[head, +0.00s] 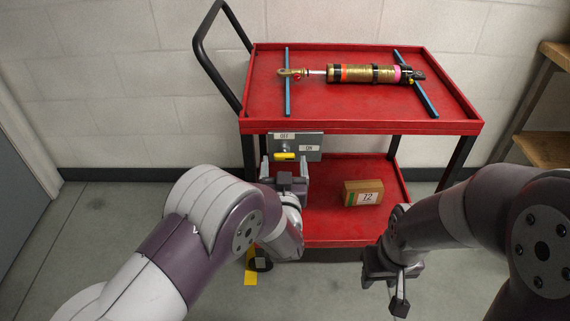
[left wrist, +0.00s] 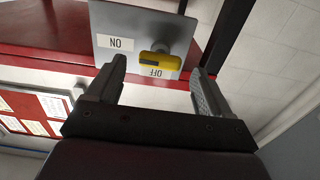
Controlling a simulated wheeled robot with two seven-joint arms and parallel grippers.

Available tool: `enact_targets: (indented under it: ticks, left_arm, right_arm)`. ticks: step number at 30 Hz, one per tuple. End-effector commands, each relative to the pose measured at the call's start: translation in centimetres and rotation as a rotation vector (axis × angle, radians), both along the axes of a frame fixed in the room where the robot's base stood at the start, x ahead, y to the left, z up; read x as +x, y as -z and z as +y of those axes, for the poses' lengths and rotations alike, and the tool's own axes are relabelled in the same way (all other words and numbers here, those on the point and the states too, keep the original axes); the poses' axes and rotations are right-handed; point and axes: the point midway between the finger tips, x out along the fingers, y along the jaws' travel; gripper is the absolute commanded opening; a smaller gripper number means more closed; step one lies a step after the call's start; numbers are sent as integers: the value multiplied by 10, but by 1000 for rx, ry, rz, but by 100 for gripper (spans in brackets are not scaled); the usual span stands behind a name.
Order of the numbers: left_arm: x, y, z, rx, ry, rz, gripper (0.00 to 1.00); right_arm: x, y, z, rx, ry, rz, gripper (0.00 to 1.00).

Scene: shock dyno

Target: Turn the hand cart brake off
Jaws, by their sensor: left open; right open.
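The red hand cart (head: 262,125) stands by the wall. Its grey brake plate (head: 313,139) hangs under the top shelf's front edge, with an OFF label (head: 285,136) at upper left and an ON label (head: 309,148) at right. A yellow brake lever (head: 285,156) lies roughly level on the plate; in the left wrist view the lever (left wrist: 168,62) extends from its hub toward the ON side. My left gripper (head: 284,171) is open just in front of the lever, its fingers apart on either side without visible contact. My right gripper (head: 393,284) is open and empty, low at the right.
A brown box (head: 363,193) marked 12 sits on the lower shelf. A wooden shelf unit (head: 545,148) stands at right. The floor left of the cart is clear.

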Motion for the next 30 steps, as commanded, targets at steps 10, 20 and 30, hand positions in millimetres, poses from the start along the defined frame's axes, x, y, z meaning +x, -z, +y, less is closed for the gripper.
enact_targets:
  ticks: [10, 20, 30]
  left_arm:
    - [24, 0, 0, 0, 1, 2, 81]
    - [23, 0, 0, 0, 1, 2, 25]
    - [23, 1, 0, -55, 1, 2, 25]
  right_arm:
    - [0, 6, 0, 0, 0, 0, 43]
    - [0, 6, 0, 0, 0, 0, 43]
    - [0, 9, 0, 0, 0, 0, 43]
